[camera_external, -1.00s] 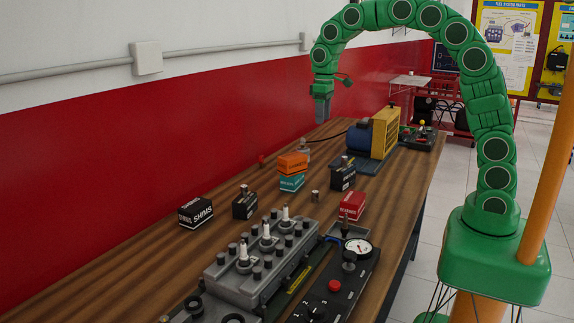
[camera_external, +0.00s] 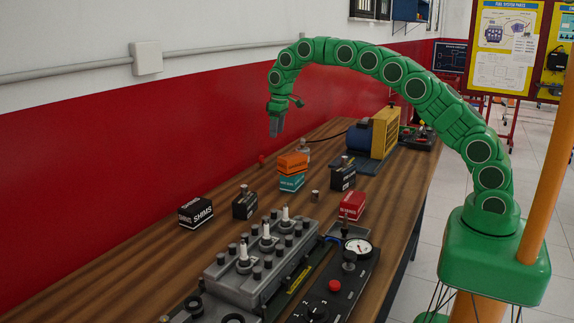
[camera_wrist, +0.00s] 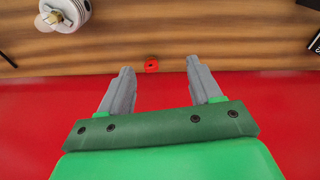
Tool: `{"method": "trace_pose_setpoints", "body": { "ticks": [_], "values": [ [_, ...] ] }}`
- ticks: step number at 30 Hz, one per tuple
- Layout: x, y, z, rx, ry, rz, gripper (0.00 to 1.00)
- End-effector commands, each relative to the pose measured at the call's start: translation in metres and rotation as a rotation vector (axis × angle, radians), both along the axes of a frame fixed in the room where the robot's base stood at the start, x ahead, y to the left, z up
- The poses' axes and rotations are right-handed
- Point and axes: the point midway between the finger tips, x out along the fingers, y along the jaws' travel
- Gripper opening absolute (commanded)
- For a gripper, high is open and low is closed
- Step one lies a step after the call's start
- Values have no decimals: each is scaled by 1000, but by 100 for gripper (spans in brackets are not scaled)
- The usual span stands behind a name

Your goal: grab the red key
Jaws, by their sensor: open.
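The red key (camera_wrist: 151,65) shows in the wrist view as a small red piece on the wooden table near its wall-side edge. It lies beyond and between my open fingertips, a little left of their middle. In the external view a small red object (camera_external: 262,159) at the table's wall edge appears to be the same key. My gripper (camera_external: 276,127) hangs pointing down above that edge, close over the key and apart from it. The gripper also shows in the wrist view (camera_wrist: 159,82), with its fingers spread and nothing between them.
A metal cylinder-like part (camera_wrist: 63,13) lies near the key, left in the wrist view. Orange and teal boxes (camera_external: 292,163) stand nearby, with black boxes around. A blue and yellow machine (camera_external: 372,139) stands farther back. The red wall (camera_external: 120,180) borders the table (camera_external: 210,236).

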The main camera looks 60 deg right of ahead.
Motion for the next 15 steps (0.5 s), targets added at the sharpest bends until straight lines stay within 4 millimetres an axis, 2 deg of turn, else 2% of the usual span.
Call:
{"method": "trace_pose_setpoints", "body": {
  "ticks": [1,9,15],
  "values": [
    [9,-2,-10,0,0,2,64],
    [49,-13,-44,-6,-30,18,64],
    [67,-19,-64,-9,-46,29,64]
  ]
}}
